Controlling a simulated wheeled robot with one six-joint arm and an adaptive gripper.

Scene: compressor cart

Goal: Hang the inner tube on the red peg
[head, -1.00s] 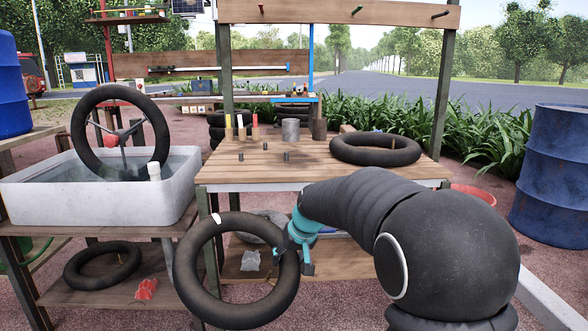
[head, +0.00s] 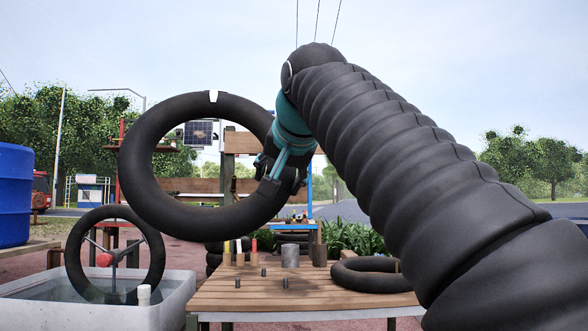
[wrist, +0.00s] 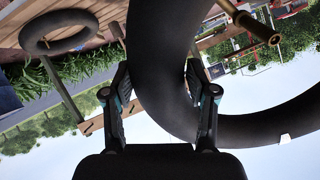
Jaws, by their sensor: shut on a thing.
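The black inner tube (head: 150,180) hangs raised in the air in the head view, with a white patch at its top. My gripper (head: 276,172) is shut on the tube's right side. In the wrist view both fingers (wrist: 160,85) straddle the tube (wrist: 165,60). The wooden peg board (head: 240,142) is mostly behind the tube and my arm, so I cannot make out the red peg in the head view. A thick brownish peg-like rod (wrist: 258,28) shows at upper right in the wrist view, apart from the fingers; its colour does not read clearly as red.
The wooden workbench (head: 225,295) below carries another tube (head: 370,275), short posts and coloured sticks. At left, a white water tub (head: 170,300) holds a tube on a stand (head: 72,262). A blue barrel (head: 15,195) stands at far left.

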